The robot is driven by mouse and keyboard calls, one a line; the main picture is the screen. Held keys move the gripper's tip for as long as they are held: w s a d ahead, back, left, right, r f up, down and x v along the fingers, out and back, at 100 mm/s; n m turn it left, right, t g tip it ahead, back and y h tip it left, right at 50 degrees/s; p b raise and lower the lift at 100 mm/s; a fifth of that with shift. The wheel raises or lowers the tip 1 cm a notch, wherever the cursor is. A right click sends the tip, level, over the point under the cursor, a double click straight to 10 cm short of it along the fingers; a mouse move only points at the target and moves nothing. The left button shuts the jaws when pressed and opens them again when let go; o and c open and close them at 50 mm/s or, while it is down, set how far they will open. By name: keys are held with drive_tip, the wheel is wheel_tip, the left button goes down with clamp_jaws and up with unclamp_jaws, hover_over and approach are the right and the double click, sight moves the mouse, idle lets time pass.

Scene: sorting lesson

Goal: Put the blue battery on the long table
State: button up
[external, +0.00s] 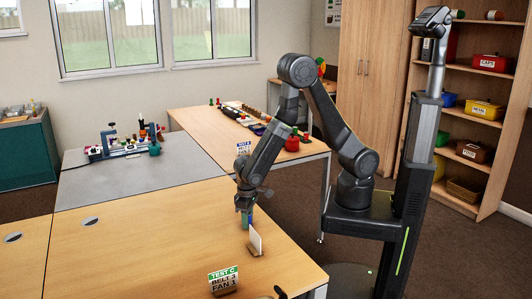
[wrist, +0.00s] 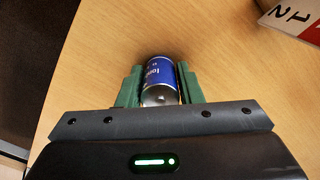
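The blue battery (wrist: 160,78) is between the two green fingers of my gripper (wrist: 160,88) in the wrist view. Both fingers touch its sides, and its silver end faces the camera. In the external view my gripper (external: 246,214) points down over the near wooden table (external: 150,245), with the blue battery (external: 250,213) partly hidden at the fingers. I cannot tell whether the battery touches the tabletop. A longer wooden table (external: 190,122) stands farther back with several small things on it; the frames do not label it.
A green-topped TEST C sign (external: 222,280) stands at the near edge. A grey tabletop (external: 130,177) holds a small apparatus (external: 125,145). A shelf with bins (external: 490,64) is at right. The near table's left part is clear.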

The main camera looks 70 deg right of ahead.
drive_tip(key=o, duration=0.3)
drive_tip(key=shift+r+p, duration=0.15)
drive_tip(key=shift+p, duration=0.2)
wheel_tip(320, 180, up, 13)
drive_tip(key=shift+a+f, duration=0.2)
drive_tip(key=shift+a, duration=0.25)
drive_tip(key=shift+o, duration=0.4)
drive_tip(key=shift+s+r, duration=0.1)
drive_tip(key=shift+r, duration=0.4)
drive_tip(key=shift+f+b, duration=0.1)
drive_tip(key=shift+b, duration=0.3)
